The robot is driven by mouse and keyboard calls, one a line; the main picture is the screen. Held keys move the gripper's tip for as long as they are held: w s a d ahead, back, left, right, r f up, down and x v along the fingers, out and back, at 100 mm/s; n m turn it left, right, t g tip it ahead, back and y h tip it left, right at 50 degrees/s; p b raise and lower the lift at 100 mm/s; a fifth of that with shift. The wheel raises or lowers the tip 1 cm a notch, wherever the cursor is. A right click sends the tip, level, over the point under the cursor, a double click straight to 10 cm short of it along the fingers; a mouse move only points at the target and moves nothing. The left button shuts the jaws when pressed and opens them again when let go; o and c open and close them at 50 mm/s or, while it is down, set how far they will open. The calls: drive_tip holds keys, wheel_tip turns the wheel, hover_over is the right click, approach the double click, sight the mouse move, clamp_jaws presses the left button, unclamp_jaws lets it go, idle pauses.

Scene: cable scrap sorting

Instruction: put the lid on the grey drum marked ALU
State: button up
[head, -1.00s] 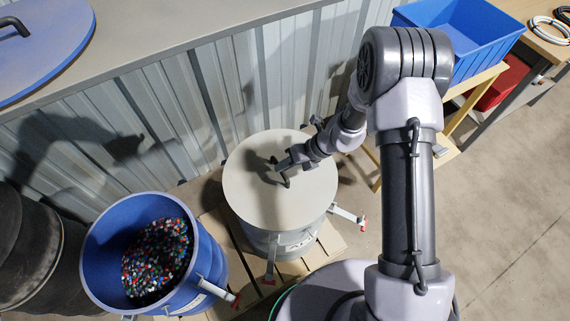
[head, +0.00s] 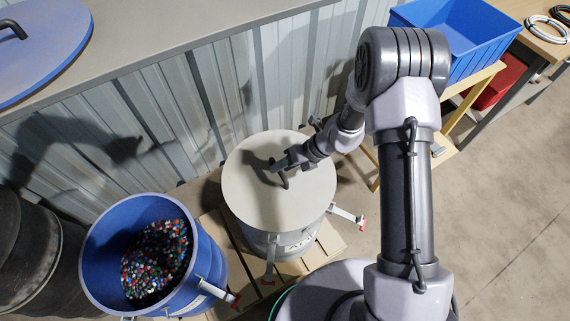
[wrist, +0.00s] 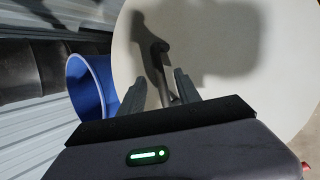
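The grey drum marked ALU (head: 262,236) stands on a wooden pallet. Its pale grey round lid (head: 245,195) lies over the drum's mouth and looks level. A dark bar handle (head: 284,181) stands at the lid's middle. My gripper (head: 278,168) is at this handle, reaching in from the upper right. In the wrist view the lid (wrist: 240,95) fills the right side, and the handle (wrist: 160,62) shows between my two fingers (wrist: 160,80). The fingers are apart, with a gap on both sides of the handle. The far edge of the lid's seat is hidden.
A blue drum (head: 90,240) with coloured granules stands left of the grey drum. Latches with red tips (head: 347,214) stick out from the grey drum. A blue lid (head: 45,45) lies on the ledge behind. A blue bin (head: 460,35) stands back right; floor at right is clear.

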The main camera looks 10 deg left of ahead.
drive_tip(key=p+v, duration=0.7)
drive_tip(key=v, duration=1)
drive_tip(key=shift+r, duration=0.3)
drive_tip(key=s+d+r+n+t+h, duration=0.1)
drive_tip(key=s+r+n, duration=0.3)
drive_tip(key=r+n, duration=0.45)
drive_tip(key=s+d+r+n+t+h, duration=0.1)
drive_tip(key=s+r+n, duration=0.3)
drive_tip(key=r, duration=0.8)
drive_tip(key=s+d+r+n+t+h, duration=0.1)
drive_tip(key=s+d+r+n+t, duration=0.1)
drive_tip(key=s+n, duration=0.3)
drive_tip(key=s+d+r+n+t+h+b, duration=0.1)
drive_tip(key=s+d+r+n+h, duration=0.1)
drive_tip(key=s+r+n, duration=0.3)
drive_tip(key=s+n, duration=0.1)
drive_tip(key=n, duration=0.2)
drive_tip(key=shift+s+t, duration=0.2)
drive_tip(key=shift+t, duration=0.2)
